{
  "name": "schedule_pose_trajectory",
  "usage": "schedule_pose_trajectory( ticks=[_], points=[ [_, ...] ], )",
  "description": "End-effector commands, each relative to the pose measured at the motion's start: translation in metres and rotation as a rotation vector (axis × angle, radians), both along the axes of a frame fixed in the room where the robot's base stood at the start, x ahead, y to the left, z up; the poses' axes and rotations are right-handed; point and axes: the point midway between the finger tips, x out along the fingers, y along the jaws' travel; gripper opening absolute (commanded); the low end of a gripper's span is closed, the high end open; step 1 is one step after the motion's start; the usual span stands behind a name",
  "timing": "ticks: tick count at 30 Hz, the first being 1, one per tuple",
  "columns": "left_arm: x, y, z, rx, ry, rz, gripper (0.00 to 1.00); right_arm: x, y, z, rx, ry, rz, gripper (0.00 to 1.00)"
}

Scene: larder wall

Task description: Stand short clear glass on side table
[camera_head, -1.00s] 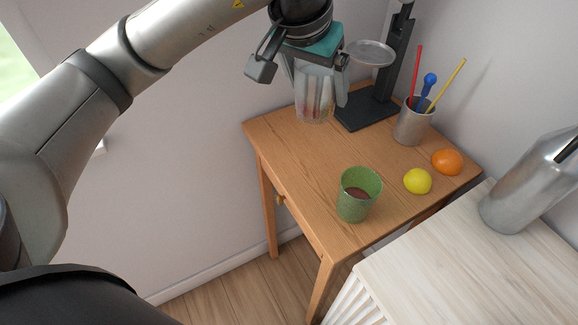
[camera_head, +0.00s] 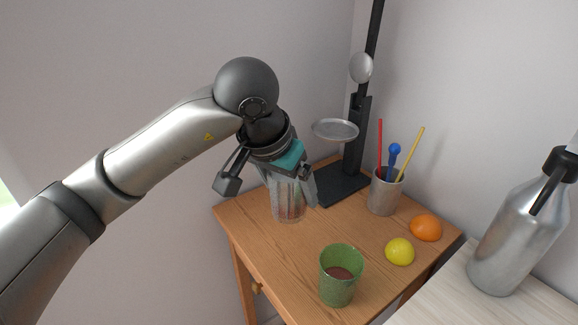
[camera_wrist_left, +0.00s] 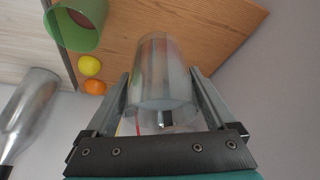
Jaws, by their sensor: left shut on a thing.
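The short clear glass (camera_head: 288,200) is upright at the back left of the wooden side table (camera_head: 250,235). My left gripper (camera_head: 287,188) is shut on it from above, with one finger on each side. In the left wrist view the glass (camera_wrist_left: 162,75) sits between the two fingers (camera_wrist_left: 160,95). Its lower end is at or just above the tabletop; I cannot tell which. My right gripper is not in view.
A green cup (camera_head: 341,275) with dark contents, a lemon (camera_head: 400,251), an orange (camera_head: 426,228) and a pen holder (camera_head: 384,196) stand on the table. A black stand (camera_head: 343,186) with a round pan is close behind the glass. A metal bottle (camera_head: 512,245) stands on the pale counter (camera_head: 475,305).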

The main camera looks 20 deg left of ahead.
Motion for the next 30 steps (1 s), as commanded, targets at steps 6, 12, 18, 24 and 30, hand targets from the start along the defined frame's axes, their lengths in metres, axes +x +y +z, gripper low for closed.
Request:
schedule_pose_trajectory(
  ticks=[6,12,18,24,30],
  points=[
    [0.000,0.000,-0.048,-0.001,0.000,0.001,0.00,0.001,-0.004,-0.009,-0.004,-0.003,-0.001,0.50],
    [0.000,0.000,-0.072,-0.002,-0.003,0.001,0.00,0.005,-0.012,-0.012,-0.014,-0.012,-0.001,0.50],
    [0.001,0.000,-0.081,-0.001,-0.004,0.000,0.00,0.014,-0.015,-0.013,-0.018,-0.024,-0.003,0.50],
    [0.000,0.000,-0.105,-0.003,0.000,0.001,0.00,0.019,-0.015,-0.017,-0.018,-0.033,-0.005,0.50],
    [0.001,0.000,-0.115,-0.001,-0.006,-0.001,0.00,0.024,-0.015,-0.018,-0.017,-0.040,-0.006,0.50]
  ],
)
